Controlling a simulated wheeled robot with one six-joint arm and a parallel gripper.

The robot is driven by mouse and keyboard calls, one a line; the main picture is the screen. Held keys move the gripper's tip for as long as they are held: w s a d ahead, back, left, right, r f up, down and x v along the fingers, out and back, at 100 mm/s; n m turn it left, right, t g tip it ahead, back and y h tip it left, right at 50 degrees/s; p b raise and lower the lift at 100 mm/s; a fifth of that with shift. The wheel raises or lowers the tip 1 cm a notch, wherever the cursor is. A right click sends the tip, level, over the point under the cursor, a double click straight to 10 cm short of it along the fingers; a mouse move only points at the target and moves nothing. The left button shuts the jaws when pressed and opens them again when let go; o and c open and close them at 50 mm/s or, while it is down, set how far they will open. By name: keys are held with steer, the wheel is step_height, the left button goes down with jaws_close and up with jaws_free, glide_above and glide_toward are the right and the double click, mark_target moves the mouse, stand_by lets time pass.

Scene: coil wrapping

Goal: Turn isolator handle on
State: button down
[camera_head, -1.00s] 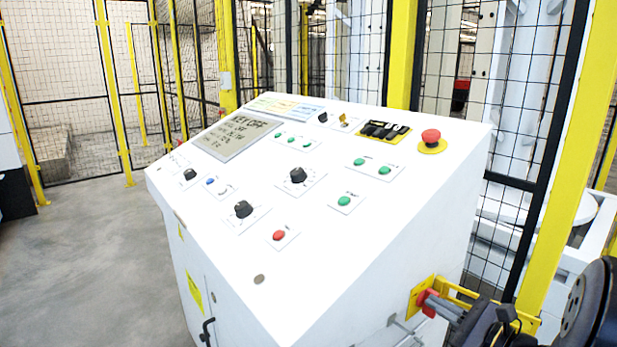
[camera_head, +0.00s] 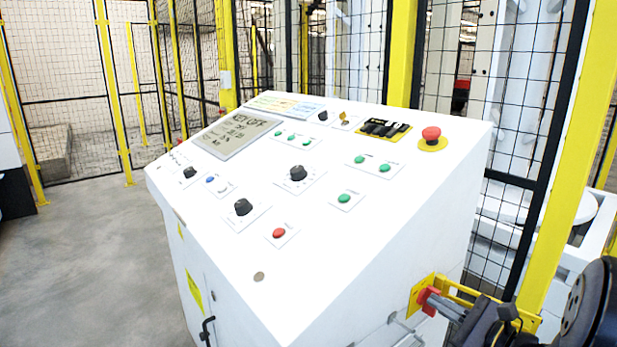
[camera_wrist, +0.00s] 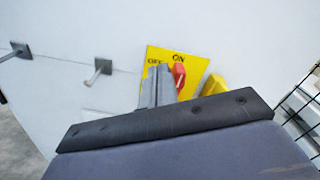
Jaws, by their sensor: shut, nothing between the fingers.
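The red isolator handle (camera_wrist: 179,76) sits on a yellow plate (camera_wrist: 201,68) marked OFF at the left and ON at the top. In the wrist view the visible part of the handle lies just below the word ON. My gripper (camera_wrist: 154,88) is shut and empty, with its grey fingers at the handle's left side, partly covering the plate. I cannot tell whether they touch the handle. In the head view the handle (camera_head: 426,298) and plate (camera_head: 415,297) are on the console's right side, with my gripper (camera_head: 443,303) up against them.
The white console (camera_head: 330,240) carries buttons, knobs and a screen (camera_head: 237,136) reading KEY OFF. A yellow bracket (camera_head: 452,286) juts out beside the handle. Mesh fencing with yellow posts (camera_head: 560,180) stands close on the right. Grey floor (camera_head: 95,260) is open at the left.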

steer(key=shift+r, duration=0.1)
steer(key=v, duration=0.6)
steer(key=shift+s+a+r, duration=0.2)
steer(key=shift+a, duration=0.1)
stand_by(0.4)
